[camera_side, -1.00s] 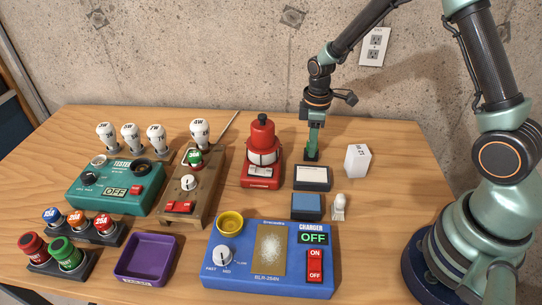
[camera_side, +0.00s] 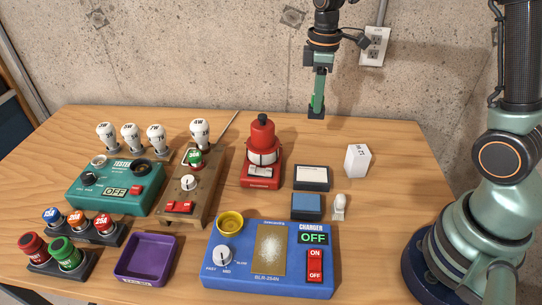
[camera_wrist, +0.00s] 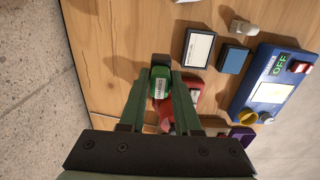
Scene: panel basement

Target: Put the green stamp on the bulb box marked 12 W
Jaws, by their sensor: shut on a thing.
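The bulb box (camera_side: 357,161), white with dark lettering that reads as 12 W turned over, stands upright at the right of the table. A sliver of it shows at the top edge of the wrist view (camera_wrist: 186,1). My gripper (camera_side: 317,108) is high above the back edge of the table, left of the box and apart from it. In the wrist view my gripper (camera_wrist: 161,70) is shut on the green stamp (camera_wrist: 160,87), which has a white label. The stamp's underside is hidden there.
The blue charger (camera_side: 222,268) is in front. Bare table lies right of the box.

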